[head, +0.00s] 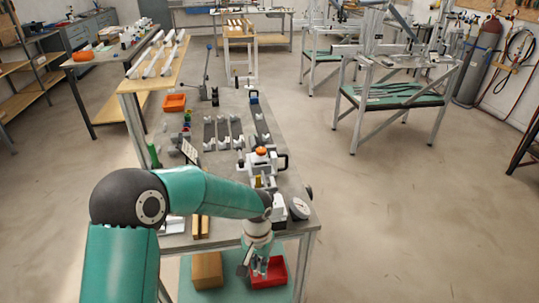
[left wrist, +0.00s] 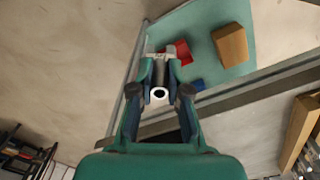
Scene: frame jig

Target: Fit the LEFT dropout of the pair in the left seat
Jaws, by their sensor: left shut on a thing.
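My left gripper (head: 259,264) hangs beyond the table's near edge, above a red bin on the lower shelf. In the left wrist view the left gripper (left wrist: 161,82) is shut on a small pale metal part with a round dark hole (left wrist: 160,93), which looks like a dropout. Its grey far end shows past the fingertips. The frames do not show whether it is the left one. A jig with an orange knob (head: 262,152) stands on the table, beyond my forearm. Its seats are too small to tell apart. My right gripper is out of view.
The red bin (head: 270,272) and a cardboard box (head: 207,270) sit on the lower shelf. A round dial (head: 299,208) stands at the table's near right corner. The floor right of the table is clear.

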